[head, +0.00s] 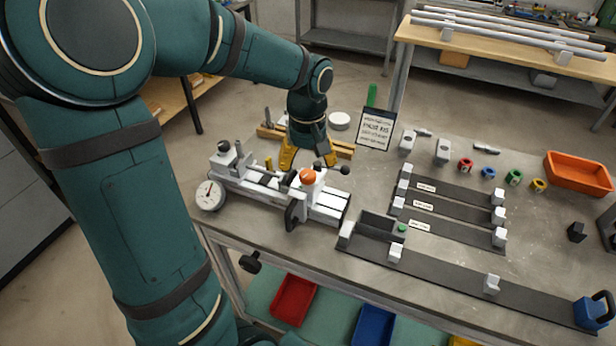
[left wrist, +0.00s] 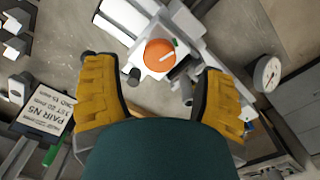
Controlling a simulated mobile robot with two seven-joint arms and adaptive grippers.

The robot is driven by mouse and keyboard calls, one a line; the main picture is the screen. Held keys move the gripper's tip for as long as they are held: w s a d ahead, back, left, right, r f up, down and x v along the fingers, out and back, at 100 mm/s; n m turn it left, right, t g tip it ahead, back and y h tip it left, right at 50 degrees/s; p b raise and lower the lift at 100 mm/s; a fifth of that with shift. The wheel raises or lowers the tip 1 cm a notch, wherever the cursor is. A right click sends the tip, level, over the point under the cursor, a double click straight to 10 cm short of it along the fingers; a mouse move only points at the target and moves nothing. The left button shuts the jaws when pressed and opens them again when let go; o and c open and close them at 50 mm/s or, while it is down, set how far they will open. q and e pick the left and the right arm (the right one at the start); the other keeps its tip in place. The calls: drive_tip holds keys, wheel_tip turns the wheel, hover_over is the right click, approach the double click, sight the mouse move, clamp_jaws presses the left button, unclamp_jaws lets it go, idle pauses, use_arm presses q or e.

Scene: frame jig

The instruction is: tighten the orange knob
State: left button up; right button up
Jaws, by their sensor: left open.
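The orange knob (head: 308,175) sits on top of the grey jig (head: 270,185) on the workbench. In the left wrist view the orange knob (left wrist: 160,54) shows as a round disc with a small light mark, ahead of the fingers and roughly midway between them. My left gripper (head: 307,160) has yellow fingers and is open and empty, behind the knob in the head view. In the left wrist view its two fingers (left wrist: 160,95) are wide apart and do not touch the knob. My right gripper is in neither view.
A round dial gauge (head: 209,195) stands at the jig's left end. A black-handled lever (head: 344,170) and a dark handwheel (head: 292,214) are close to the knob. A sign (head: 375,128) stands behind. Dark rails with white blocks (head: 450,205) and an orange bin (head: 579,172) lie to the right.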

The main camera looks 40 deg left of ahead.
sight(308, 174)
use_arm(q)
drive_tip(key=shift+f+b, duration=0.4)
drive_tip(key=shift+f, duration=1.55)
drive_tip(key=shift+c, duration=0.2)
